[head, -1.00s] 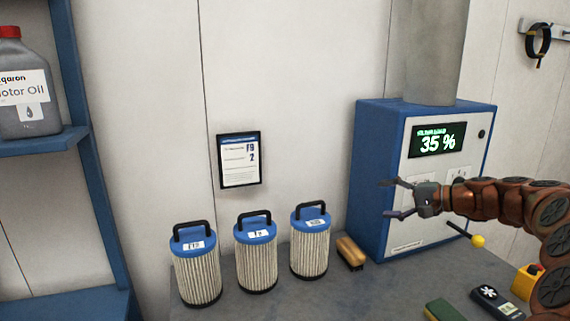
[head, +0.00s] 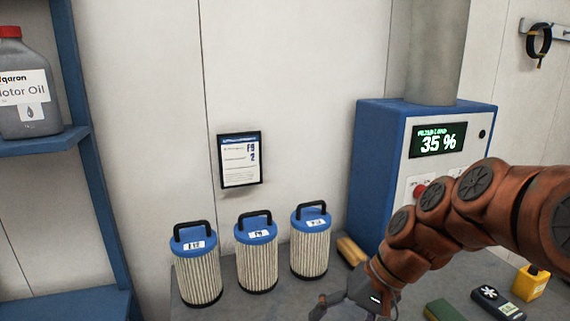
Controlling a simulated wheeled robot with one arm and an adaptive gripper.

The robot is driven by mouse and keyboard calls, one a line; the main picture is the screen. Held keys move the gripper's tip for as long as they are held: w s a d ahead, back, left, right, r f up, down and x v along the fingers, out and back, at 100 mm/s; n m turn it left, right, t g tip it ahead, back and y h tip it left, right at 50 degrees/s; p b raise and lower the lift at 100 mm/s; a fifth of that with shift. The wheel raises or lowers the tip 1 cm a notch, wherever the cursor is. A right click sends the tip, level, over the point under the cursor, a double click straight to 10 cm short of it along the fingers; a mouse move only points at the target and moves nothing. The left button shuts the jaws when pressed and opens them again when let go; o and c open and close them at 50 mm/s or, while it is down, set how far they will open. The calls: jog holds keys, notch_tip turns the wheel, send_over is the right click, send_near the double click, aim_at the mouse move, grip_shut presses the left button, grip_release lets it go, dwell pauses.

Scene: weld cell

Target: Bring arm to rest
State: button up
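My arm (head: 435,225) reaches in from the right edge of the head view and bends down toward the bottom middle. My gripper (head: 322,310) is at the bottom edge, in front of the grey bench top and below the rightmost filter cartridge. One finger shows, pointing left and down. The rest of the fingers are cut off by the picture's edge, so I cannot tell how far apart they are. I see nothing held in the visible part.
Three blue-capped filter cartridges (head: 257,262) stand left of my gripper. A wood-handled brush (head: 350,251) lies behind my arm. A blue extraction unit (head: 376,170) reads 35 %. A green block (head: 443,311), dark meter (head: 497,302) and yellow box (head: 531,283) sit right.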

jog(key=s+d+f+h, duration=0.3)
jog(key=s+d, duration=0.1)
jog(key=s, duration=0.5)
jog(key=s+d+f+n+g+h, duration=0.1)
jog(key=s+d+f+h, duration=0.2)
jog(key=s, duration=0.7)
jog(key=shift+d+f+n+g, duration=0.3)
jog(key=shift+d+f, duration=0.35)
jog(key=shift+d, duration=0.45)
jog(key=shift+c, duration=0.4)
